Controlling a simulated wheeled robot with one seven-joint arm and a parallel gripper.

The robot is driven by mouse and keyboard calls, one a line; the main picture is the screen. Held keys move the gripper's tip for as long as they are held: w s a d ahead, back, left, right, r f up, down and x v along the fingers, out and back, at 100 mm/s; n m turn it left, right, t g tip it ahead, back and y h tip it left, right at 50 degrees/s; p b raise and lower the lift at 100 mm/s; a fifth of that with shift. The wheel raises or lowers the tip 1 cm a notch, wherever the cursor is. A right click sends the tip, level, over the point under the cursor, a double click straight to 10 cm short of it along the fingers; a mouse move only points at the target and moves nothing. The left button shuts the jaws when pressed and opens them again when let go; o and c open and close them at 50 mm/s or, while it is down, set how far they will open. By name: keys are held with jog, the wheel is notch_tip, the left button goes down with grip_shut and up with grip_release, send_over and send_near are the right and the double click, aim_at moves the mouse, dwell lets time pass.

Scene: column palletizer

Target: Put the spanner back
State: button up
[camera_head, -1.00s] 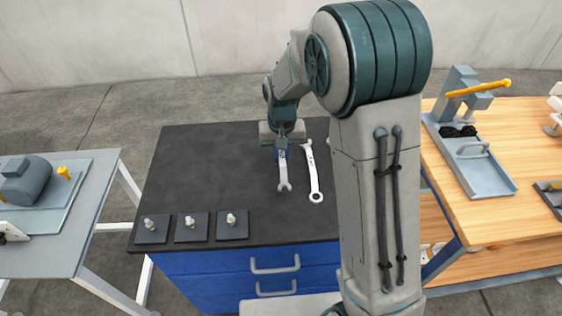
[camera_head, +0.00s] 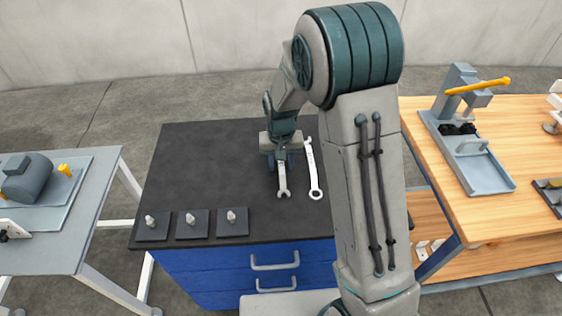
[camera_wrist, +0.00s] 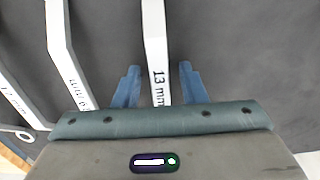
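A small grey open-ended spanner (camera_head: 283,180) lies on or just above the dark bench top (camera_head: 200,165), its open jaw toward the bench's front. My gripper (camera_head: 281,158) is low over its far part. In the wrist view the spanner (camera_wrist: 155,50) reads "13 mm" and runs between my two blue fingers (camera_wrist: 159,72), with a gap on both sides, so the gripper is open around it. Its far end is out of that view. A longer spanner (camera_head: 314,170) lies to its right; in the wrist view two larger labelled spanners show, the nearer one (camera_wrist: 62,50) beside mine.
Three dark square plates with pale pegs (camera_head: 191,222) stand along the bench's front left edge. Blue drawers (camera_head: 240,275) are below. A grey table with a motor (camera_head: 27,178) is at left, a wooden table with a press (camera_head: 465,140) at right.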

aim_at(281, 162)
jog(key=shift+r, duration=0.1)
notch_tip(281, 162, up, 11)
jog(key=s+d+r+t, duration=0.1)
jog(key=s+d+r, duration=0.1)
jog(key=s, duration=0.5)
jog(key=s+d+r+t, duration=0.1)
jog(key=s+d+r, duration=0.1)
jog(key=s+d, duration=0.3)
jog(key=s+d+r+t, duration=0.1)
jog(key=s+d+r, duration=0.1)
jog(key=s, duration=0.8)
jog(key=shift+s+d+b, duration=0.15)
jog(key=shift+d+b, duration=0.15)
jog(key=shift+d, duration=0.35)
jog(key=shift+r, duration=0.1)
